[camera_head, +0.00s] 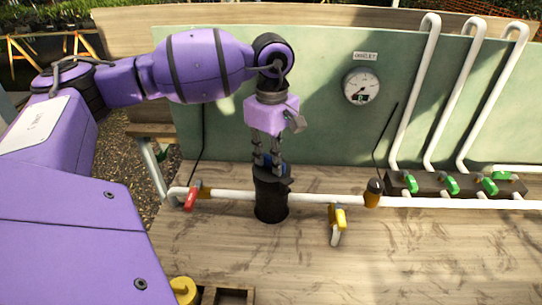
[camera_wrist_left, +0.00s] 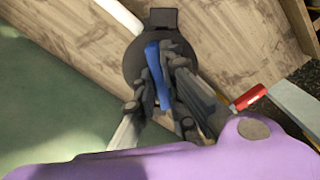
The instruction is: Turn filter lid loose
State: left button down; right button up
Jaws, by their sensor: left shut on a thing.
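The filter is a black upright cylinder (camera_head: 271,204) set in the white pipe, with its dark lid (camera_head: 272,174) on top. My left gripper (camera_head: 267,160) points straight down over the lid, its fingers closed on a blue grip on top of it. In the left wrist view the blue grip (camera_wrist_left: 157,75) stands between the fingers, over the round black lid (camera_wrist_left: 139,60). Whether the lid has turned cannot be told. My right gripper is not in view.
A red-handled valve (camera_head: 192,194) is left of the filter, a yellow-handled valve (camera_head: 339,219) right of it. A gauge (camera_head: 360,87) hangs on the green back panel (camera_head: 325,130). A manifold with green handles (camera_head: 452,185) stands at right. The front worktop (camera_head: 400,260) is largely clear.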

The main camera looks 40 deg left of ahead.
pick_arm(q)
jog(key=shift+n, duration=1.3)
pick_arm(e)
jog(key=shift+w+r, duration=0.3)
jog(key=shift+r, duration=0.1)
pick_arm(q)
jog(key=shift+r+n+p, duration=0.1)
jog(key=shift+n+p, duration=0.3)
jog(key=shift+n, duration=1.3)
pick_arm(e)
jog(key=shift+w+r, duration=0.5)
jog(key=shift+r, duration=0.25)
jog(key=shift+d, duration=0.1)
pick_arm(q)
jog(key=c, duration=1.7)
grip_release()
jog(key=shift+c, duration=0.2)
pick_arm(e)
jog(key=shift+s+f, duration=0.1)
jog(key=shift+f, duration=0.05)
